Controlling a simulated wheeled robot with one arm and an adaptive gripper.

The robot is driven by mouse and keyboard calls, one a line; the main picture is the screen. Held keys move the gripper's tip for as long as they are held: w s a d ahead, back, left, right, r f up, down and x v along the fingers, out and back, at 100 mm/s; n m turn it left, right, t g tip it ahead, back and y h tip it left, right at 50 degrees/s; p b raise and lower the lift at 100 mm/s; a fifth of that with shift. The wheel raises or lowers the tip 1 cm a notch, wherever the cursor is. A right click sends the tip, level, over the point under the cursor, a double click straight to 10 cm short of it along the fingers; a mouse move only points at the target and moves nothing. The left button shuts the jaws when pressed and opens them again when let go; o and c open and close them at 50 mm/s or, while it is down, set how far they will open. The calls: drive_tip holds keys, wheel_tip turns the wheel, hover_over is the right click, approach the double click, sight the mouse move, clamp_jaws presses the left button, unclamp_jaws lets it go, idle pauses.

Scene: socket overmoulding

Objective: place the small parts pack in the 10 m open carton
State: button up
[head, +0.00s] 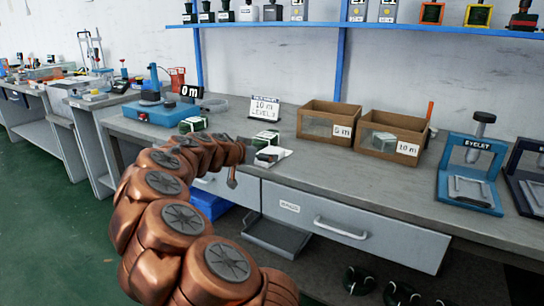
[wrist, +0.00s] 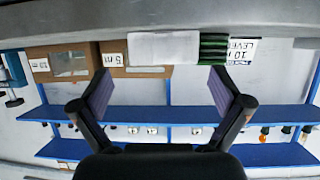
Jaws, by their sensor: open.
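A small white pack (head: 272,155), which looks like the small parts pack, lies near the front edge of the bench, in front of a green and white bundle (head: 266,138). In the wrist view, turned upside down, the white pack (wrist: 163,48) sits ahead between my fingers, with the green bundle (wrist: 213,48) beside it. My gripper (head: 243,160) is open and empty, just left of the white pack; its spread fingers show in the wrist view (wrist: 162,95). The open carton (head: 407,149) labelled 10 m stands further right with a green and white bundle inside.
An open carton (head: 315,128) labelled 5 m stands left of the 10 m one. A card (head: 264,108) stands behind the bundle. Another bundle (head: 193,124) and a blue device (head: 160,112) are left. A blue eyelet press (head: 470,175) stands right. Bare bench lies before the cartons.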

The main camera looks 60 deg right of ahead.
drive_tip(key=shift+w+b+x, duration=0.1)
drive_tip(key=shift+b+x, duration=0.15)
drive_tip(key=shift+x, duration=1)
drive_tip(key=shift+w+b+x, duration=0.15)
drive_tip(key=shift+b+x, duration=0.05)
drive_tip(key=shift+x, duration=1.05)
drive_tip(key=c, duration=1.3)
drive_tip(key=shift+r, duration=0.15)
